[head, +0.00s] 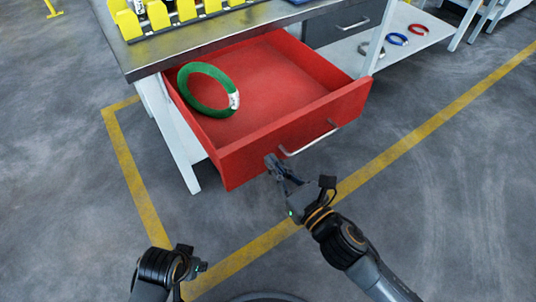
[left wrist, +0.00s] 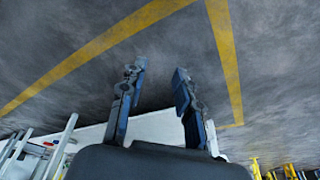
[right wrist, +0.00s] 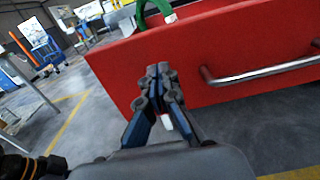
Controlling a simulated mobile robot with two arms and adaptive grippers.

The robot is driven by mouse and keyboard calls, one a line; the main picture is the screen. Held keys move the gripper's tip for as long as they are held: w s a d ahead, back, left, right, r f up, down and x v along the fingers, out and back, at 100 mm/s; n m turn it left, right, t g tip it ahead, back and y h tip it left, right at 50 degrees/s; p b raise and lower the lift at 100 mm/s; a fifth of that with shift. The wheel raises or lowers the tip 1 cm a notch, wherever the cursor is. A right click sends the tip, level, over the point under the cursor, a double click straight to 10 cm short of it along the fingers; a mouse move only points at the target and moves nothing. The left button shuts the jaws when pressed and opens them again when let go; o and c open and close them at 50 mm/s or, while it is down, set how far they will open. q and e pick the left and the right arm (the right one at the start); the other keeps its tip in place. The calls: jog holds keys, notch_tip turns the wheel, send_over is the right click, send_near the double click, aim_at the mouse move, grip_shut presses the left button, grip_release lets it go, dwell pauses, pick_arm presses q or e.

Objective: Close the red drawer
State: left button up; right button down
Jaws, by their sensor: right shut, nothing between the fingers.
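The red drawer (head: 297,124) under the workbench is pulled far out. Its silver bar handle (head: 308,140) is on the front panel. A green coil with a white band (head: 208,90) lies inside, toward the left. My right gripper (head: 272,163) is shut and empty at the front panel, left of the handle. The right wrist view shows its fingertips (right wrist: 158,72) in front of the red panel; I cannot tell if they touch it. My left gripper is open and empty, pointing at the floor in the left wrist view (left wrist: 158,72).
The metal workbench top (head: 190,44) carries a rack of yellow holders (head: 130,22). A grey drawer (head: 345,24) is at the right. Blue and red coils lie on the lower shelf (head: 400,50). A bench leg (head: 178,150) stands left of the drawer. The floor in front is clear.

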jog(key=shift+x, duration=1.05)
pick_arm(q)
jog(key=shift+r, duration=0.4)
pick_arm(e)
jog(key=shift+w+a, duration=0.2)
jog(key=shift+w, duration=0.05)
